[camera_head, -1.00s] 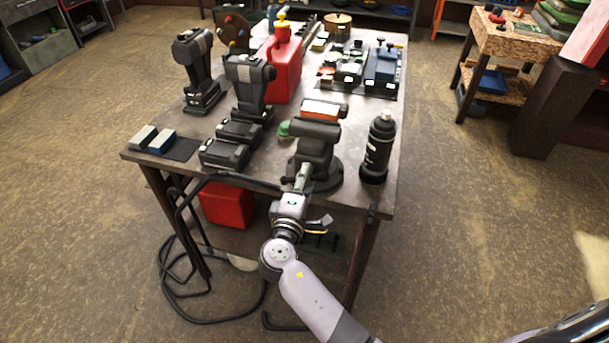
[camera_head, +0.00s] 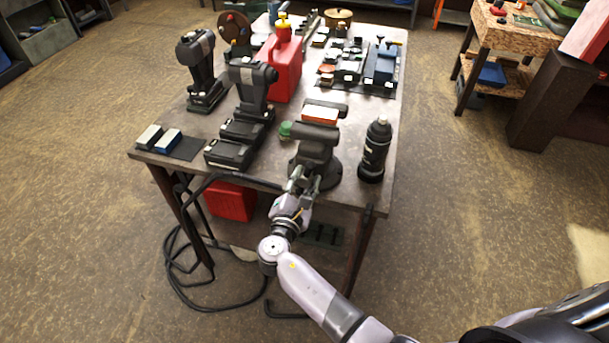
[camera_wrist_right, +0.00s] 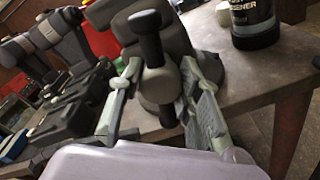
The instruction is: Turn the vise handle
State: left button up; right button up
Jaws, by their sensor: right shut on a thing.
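The dark grey vise (camera_head: 316,150) is mounted at the front edge of the workbench (camera_head: 345,205). My right gripper (camera_head: 302,182) reaches it from the front. In the right wrist view the vise handle (camera_wrist_right: 152,45) is a dark bar with rounded ends, standing nearly upright with a slight tilt. The fingers of my right gripper (camera_wrist_right: 163,85) lie on either side of the handle and its hub, shut on it. In the head view the handle is mostly hidden by the gripper. My left gripper is not in view.
Black power tools (camera_head: 240,135) and a red fuel can (camera_head: 284,68) stand to the left and behind. A black cable (camera_head: 172,255) hangs down to the floor at the left.

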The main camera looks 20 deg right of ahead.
jog(key=shift+s+f+n+p, duration=0.15)
jog(key=shift+n+p, duration=0.3)
jog(key=shift+n, duration=0.45)
jog(key=shift+f, duration=0.15)
jog(key=o, duration=1.2)
jog(key=shift+r, duration=0.2)
jog(key=shift+a, duration=0.1)
jog(key=v, duration=1.1)
jog(key=shift+s+a, duration=0.3)
jog(key=shift+f, duration=0.1)
